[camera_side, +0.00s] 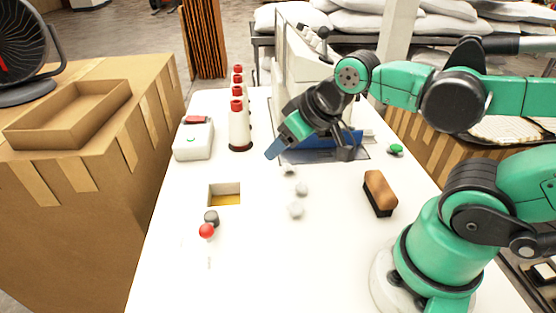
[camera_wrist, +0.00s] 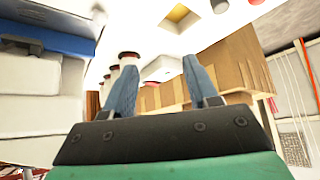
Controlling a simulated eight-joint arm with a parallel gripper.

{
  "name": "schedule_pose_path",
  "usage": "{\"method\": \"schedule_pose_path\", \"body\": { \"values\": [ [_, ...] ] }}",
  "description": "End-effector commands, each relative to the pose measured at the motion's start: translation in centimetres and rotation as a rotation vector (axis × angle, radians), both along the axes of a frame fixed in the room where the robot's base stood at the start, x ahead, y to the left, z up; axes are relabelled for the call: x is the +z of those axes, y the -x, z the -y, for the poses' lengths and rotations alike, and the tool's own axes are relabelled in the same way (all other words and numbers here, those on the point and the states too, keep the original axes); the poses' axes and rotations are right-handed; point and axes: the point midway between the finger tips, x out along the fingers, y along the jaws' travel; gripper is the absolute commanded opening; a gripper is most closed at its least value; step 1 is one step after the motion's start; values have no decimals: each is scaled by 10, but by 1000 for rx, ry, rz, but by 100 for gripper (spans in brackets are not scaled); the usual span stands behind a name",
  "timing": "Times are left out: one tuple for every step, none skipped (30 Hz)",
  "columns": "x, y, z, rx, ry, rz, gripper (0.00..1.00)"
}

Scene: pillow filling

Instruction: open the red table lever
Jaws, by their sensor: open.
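The red table lever shows as a red ball knob (camera_side: 206,231) low over the white table, in front of a square opening (camera_side: 226,194) with a yellow inside. A dark round knob (camera_side: 211,217) is close to the red ball. In the wrist view the red ball (camera_wrist: 257,2) is cut by the top edge. My gripper (camera_side: 274,150) is above the table beside the blue part of the machine, up and right of the lever and apart from it. In the wrist view its two fingers (camera_wrist: 160,68) are spread with nothing between them.
Several red-and-white cones (camera_side: 240,127) and a white box (camera_side: 194,140) stand left of my gripper. White fluff pieces (camera_side: 296,210) lie mid-table. A brown brush (camera_side: 379,191) and green button (camera_side: 396,149) are at right. The front of the table is clear.

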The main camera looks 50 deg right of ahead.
Motion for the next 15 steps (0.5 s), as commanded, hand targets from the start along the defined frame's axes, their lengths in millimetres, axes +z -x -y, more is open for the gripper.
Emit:
{"method": "schedule_pose_path", "body": {
  "values": [
    [0,0,0,0,0,0,53],
    [0,0,0,0,0,0,61],
    [0,0,0,0,-1,-2,63],
    [0,-1,-1,0,-5,-5,63],
    [0,-2,-2,-1,-9,-11,63],
    [1,-4,-5,-1,-19,-22,63],
    [0,-5,-8,-2,-30,-35,63],
    [0,-7,-11,-6,-43,-51,63],
    [0,-11,-17,-9,-63,-79,63],
    [-1,-14,-22,-12,-79,-102,63],
    [-2,-18,-28,-17,-97,-128,63],
    [-4,-22,-37,-24,-121,-167,63],
    [-6,-26,-43,-30,-138,-199,63],
    [-9,-29,-50,-37,-154,-230,63],
    [-13,-33,-60,-45,-175,-273,63]
  ]
}}
